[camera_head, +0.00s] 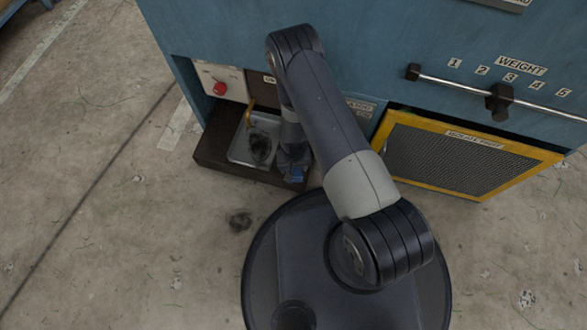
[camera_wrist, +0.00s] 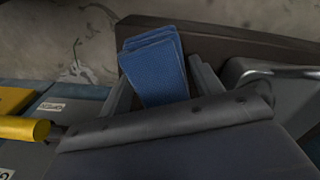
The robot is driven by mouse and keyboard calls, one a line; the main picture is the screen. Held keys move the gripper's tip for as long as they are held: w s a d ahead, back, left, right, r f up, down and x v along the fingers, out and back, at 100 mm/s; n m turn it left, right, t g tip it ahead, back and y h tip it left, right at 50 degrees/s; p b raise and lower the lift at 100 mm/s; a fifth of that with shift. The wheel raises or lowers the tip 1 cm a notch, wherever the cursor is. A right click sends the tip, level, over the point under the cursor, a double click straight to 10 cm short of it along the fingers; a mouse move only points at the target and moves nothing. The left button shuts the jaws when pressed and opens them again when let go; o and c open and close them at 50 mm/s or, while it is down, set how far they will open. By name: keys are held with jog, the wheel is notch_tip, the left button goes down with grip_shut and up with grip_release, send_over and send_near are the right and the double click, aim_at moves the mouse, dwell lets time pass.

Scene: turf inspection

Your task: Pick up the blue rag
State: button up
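The blue rag (camera_wrist: 153,62) is folded in layers and lies on a dark brown ledge (camera_wrist: 228,40) in the wrist view. A small blue part of the rag also shows at the ledge's right end in the head view (camera_head: 297,173). My gripper (camera_wrist: 160,74) is low at the rag, with one finger on each side of it. The fingers stand apart, and I see no clear grip on the cloth. The rag's near end is hidden by my gripper's body. In the head view my gripper (camera_head: 292,163) is partly hidden by my arm.
A metal tray (camera_head: 238,152) with a dark stain sits on the ledge left of my gripper. A yellow bar (camera_wrist: 25,129) is close by. A blue machine with a red knob (camera_head: 220,89) stands behind. A yellow-framed mesh panel (camera_head: 394,124) is to the right. Floor at left is open.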

jog(key=c, duration=0.7)
jog(key=shift+r, duration=0.1)
notch_tip(320, 180, up, 10)
jog(key=p, duration=0.4)
